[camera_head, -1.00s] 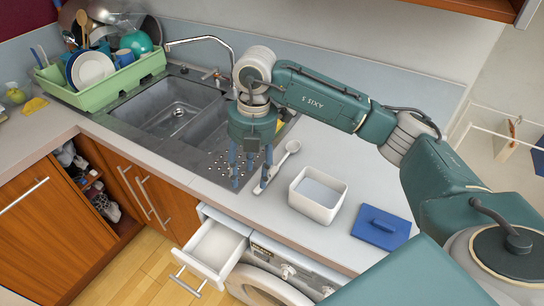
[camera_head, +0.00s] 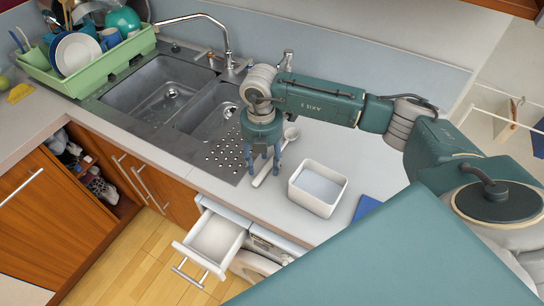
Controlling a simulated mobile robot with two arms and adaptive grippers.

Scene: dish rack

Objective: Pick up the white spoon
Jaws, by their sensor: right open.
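The white spoon (camera_head: 291,134) lies on the countertop between the sink's drainboard and the white container. Its bowl points away, toward the back. Its handle runs toward the front edge and is partly hidden behind my right gripper. My right gripper (camera_head: 264,173) is open and points down over the handle, its blue fingers spread to either side of it in the picture. I cannot tell how high above the counter the fingertips are. My left gripper is not in view.
An open white rectangular container (camera_head: 318,206) stands right of the spoon, with a blue lid (camera_head: 366,207) beyond it. The double sink (camera_head: 170,92) and green dish rack (camera_head: 92,80) are to the left. An open drawer (camera_head: 215,240) juts out below the counter.

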